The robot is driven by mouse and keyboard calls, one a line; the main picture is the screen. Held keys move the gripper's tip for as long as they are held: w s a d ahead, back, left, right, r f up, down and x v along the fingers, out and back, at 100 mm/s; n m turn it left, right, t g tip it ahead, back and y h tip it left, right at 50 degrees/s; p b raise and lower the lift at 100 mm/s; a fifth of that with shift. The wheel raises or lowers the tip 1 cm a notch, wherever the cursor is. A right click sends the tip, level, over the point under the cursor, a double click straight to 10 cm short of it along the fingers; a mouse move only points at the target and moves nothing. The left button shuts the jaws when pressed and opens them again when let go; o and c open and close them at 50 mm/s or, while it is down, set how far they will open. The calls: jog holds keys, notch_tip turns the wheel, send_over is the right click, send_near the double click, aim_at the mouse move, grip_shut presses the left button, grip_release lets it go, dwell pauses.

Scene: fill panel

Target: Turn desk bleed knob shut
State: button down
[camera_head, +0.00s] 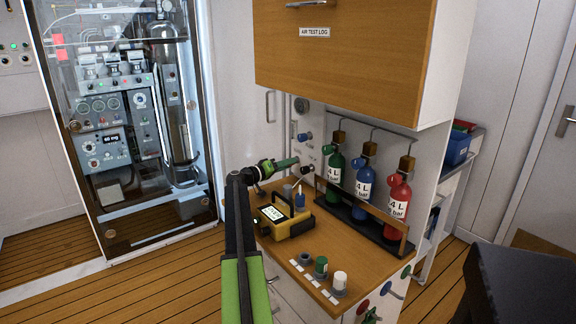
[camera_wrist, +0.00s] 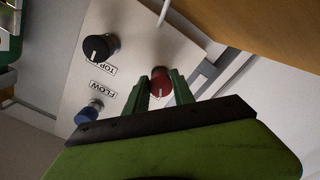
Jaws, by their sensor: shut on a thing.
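In the wrist view, a red knob (camera_wrist: 160,82) with a pale pointer line sits on a pale panel (camera_wrist: 122,57). My gripper (camera_wrist: 161,74) has its two green fingers on either side of this knob and is shut on it. The knob's own label is hidden. A black knob (camera_wrist: 97,49) and a blue knob (camera_wrist: 88,112), with a FLOW label by it, are on the same panel. In the head view, my gripper (camera_head: 297,161) reaches the panel above the desk. The red knob cannot be made out there.
The desk (camera_head: 302,246) holds a yellow meter (camera_head: 284,222) and small capped jars. Green (camera_head: 334,175), blue (camera_head: 363,190) and red (camera_head: 398,199) bottles stand in a rack on the right. A wooden cabinet (camera_head: 345,62) overhangs the panel.

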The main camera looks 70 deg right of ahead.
jog(key=shift+s, duration=0.15)
jog(key=c, duration=1.1)
grip_release()
